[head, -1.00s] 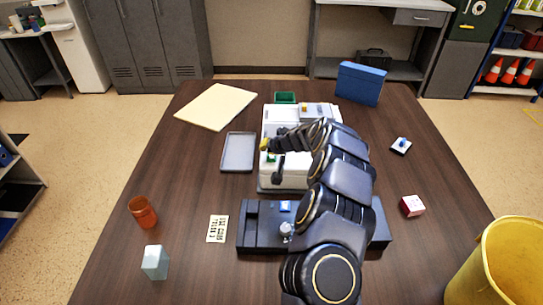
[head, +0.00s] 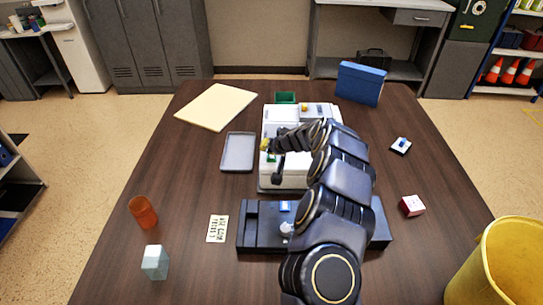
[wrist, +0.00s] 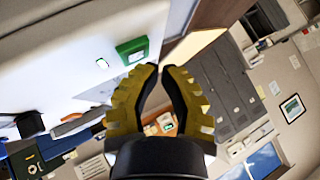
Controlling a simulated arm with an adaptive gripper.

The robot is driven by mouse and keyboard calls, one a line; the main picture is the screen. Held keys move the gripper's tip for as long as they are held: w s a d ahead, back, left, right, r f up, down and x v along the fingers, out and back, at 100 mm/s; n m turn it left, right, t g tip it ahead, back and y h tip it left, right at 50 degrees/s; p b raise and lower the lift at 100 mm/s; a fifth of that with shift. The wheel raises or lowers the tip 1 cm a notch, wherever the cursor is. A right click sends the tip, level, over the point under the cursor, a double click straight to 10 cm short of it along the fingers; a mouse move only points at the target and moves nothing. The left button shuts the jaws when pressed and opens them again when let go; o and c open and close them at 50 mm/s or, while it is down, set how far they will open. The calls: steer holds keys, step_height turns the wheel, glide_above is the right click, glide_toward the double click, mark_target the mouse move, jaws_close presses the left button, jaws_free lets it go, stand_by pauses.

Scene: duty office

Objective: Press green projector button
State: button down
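The white projector-like machine (head: 285,178) stands mid-table, partly hidden behind my arm. A small green button (head: 271,158) shows on its left part. In the wrist view the green button (wrist: 132,50) is a green block with a pale face on the white surface, just up and left of my fingertips. My gripper (head: 266,145) has yellow-edged fingers and is beside the button in the head view. In the wrist view my gripper (wrist: 160,69) has its fingertips together with nothing between them. I see a small gap to the button in the picture; contact cannot be told.
A yellow knob (head: 304,107) sits on the machine's far part. A green container (head: 285,98) stands behind. A grey tray (head: 238,152) lies to the left and a dark panel (head: 262,240) in front.

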mark_target(269, 157)
steer(key=shift+f, duration=0.45)
stand_by(0.3)
steer(key=shift+r, duration=0.5)
steer(key=shift+r, duration=3)
